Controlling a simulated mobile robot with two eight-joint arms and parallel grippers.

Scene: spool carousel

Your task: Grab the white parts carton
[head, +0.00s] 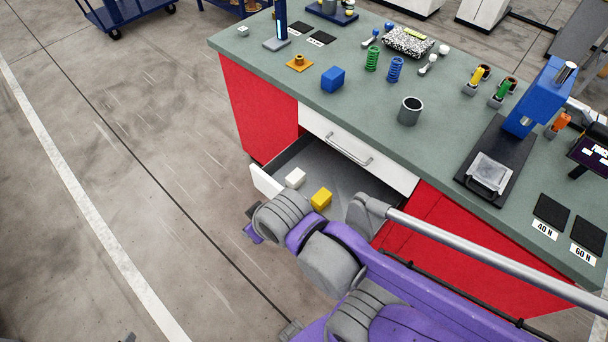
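The white parts carton (295,178) is a small white block lying in an open drawer (335,166) under the workbench. A yellow block (321,199) lies in the same drawer, just right of and nearer than the carton. A purple and grey arm of mine reaches in from the lower right, and its far end is over the near side of the drawer. It hides part of the drawer and its front. No gripper fingers show in the head view. The carton is in plain sight, with nothing seen touching it.
A closed white drawer (359,150) with a bar handle is above the open one. The green benchtop (352,103) holds a blue block (333,79), a grey cup (410,111), springs and a blue press (541,95). The floor at left is clear.

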